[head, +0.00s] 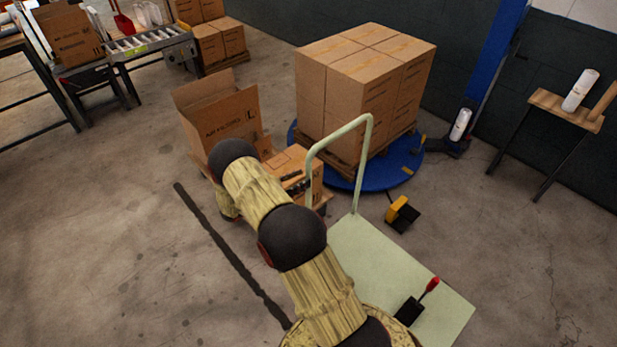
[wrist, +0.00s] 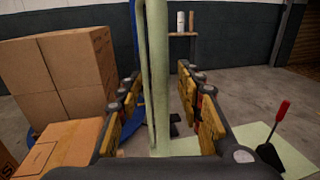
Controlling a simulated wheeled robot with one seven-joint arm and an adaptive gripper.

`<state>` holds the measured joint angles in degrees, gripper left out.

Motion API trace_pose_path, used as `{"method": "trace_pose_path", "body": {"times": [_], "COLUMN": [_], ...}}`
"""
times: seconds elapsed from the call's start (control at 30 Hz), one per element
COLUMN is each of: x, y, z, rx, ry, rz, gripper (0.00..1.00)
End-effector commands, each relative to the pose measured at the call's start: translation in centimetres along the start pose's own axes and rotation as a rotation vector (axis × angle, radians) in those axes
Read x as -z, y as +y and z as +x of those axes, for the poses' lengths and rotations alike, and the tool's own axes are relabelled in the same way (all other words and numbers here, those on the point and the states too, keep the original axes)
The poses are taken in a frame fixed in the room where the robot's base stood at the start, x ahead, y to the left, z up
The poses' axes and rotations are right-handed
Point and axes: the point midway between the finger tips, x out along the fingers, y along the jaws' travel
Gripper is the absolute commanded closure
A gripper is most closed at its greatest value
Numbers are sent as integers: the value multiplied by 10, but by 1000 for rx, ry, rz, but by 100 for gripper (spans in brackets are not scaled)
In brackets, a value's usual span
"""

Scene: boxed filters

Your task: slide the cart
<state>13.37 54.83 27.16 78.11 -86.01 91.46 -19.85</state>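The cart is a pale green flat platform (head: 400,268) with a tall looped tube handle (head: 366,150) at its far end. A black piece with a red-tipped lever (head: 412,307) sits on the platform. My gripper (head: 300,185) is at the handle's left post in the head view. In the wrist view my gripper (wrist: 166,108) is open, with one finger on each side of the pale green handle post (wrist: 157,75). Gaps show between the post and both fingers. The cart's wheels are hidden.
A stack of cartons (head: 350,90) stands on a pallet on a blue round turntable (head: 405,172) beyond the cart. An open carton (head: 222,118) and a smaller closed box (head: 290,165) are left of the handle. A yellow-black pedal (head: 402,212) lies beside the cart.

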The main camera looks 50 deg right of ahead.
Motion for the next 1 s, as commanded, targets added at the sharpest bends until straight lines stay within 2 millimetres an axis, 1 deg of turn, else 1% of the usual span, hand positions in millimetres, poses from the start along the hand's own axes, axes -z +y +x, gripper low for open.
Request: {"method": "trace_pose_path", "body": {"times": [0.03,0.1,0.27,0.4,0.63,1.0], "x": [1,1,1,0,0,0], "y": [-1,-1,-1,0,0,0], "z": [9,19,35,40,40,40], "rx": [2,3,2,0,-1,0], "ry": [0,0,0,0,0,0], "rz": [0,-1,0,0,0,0], "gripper": [63,63,63,63,63,84]}}
